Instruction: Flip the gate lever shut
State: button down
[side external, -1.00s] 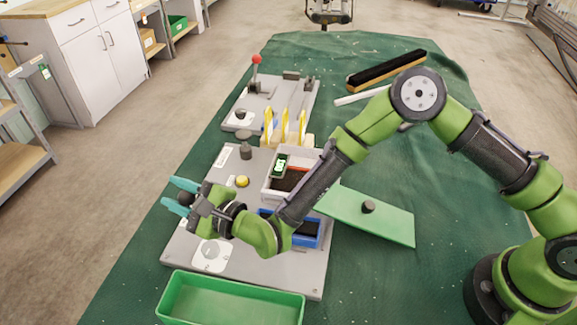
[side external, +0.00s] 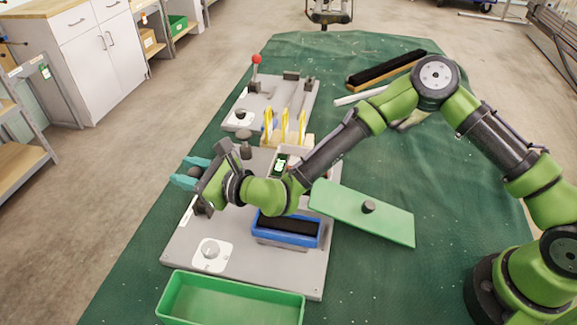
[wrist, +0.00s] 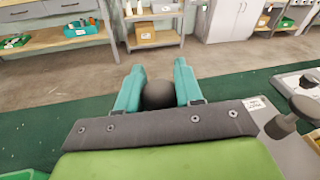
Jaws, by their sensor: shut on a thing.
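My gripper (side external: 192,174) has teal fingers and is shut on a round black knob (side external: 195,172), which I take to be the gate lever's. In the wrist view the black knob (wrist: 159,95) sits between the two teal fingers (wrist: 158,92). The gripper is over the left edge of the near grey board (side external: 185,245). A small dark bracket (side external: 204,209) shows on the board just below it. The lever's shaft is mostly hidden by my gripper.
A blue tray with a dark insert (side external: 288,228) is on the board, right of a round dial (side external: 210,250). A green bin (side external: 232,300) lies in front. A yellow-pronged rack (side external: 285,130) and a red-knobbed lever (side external: 256,60) are farther back. A green panel (side external: 365,215) lies right.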

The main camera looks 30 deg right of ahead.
jog(key=shift+w+d+f+m+g+y, duration=0.15)
jog(key=shift+w+d+m+g, duration=0.1)
jog(key=shift+w+d+m, duration=0.45)
jog(key=shift+w+d+f+m+g+y, duration=0.1)
jog(key=shift+w+d+f+m+g, duration=0.2)
jog(key=shift+m, duration=0.6)
jog(key=shift+w+d+f+m+g+y, duration=0.1)
jog(key=shift+w+d+m+g, duration=0.15)
jog(key=shift+w+d+m, duration=0.5)
jog(key=shift+a, duration=0.1)
jog(key=c, duration=0.8)
grip_release()
jog(key=shift+o, duration=0.2)
jog(key=shift+s, duration=0.1)
jog(key=shift+f, duration=0.1)
jog(key=shift+s, duration=0.15)
jog(key=v, duration=1.6)
jog(key=shift+s+r, duration=0.25)
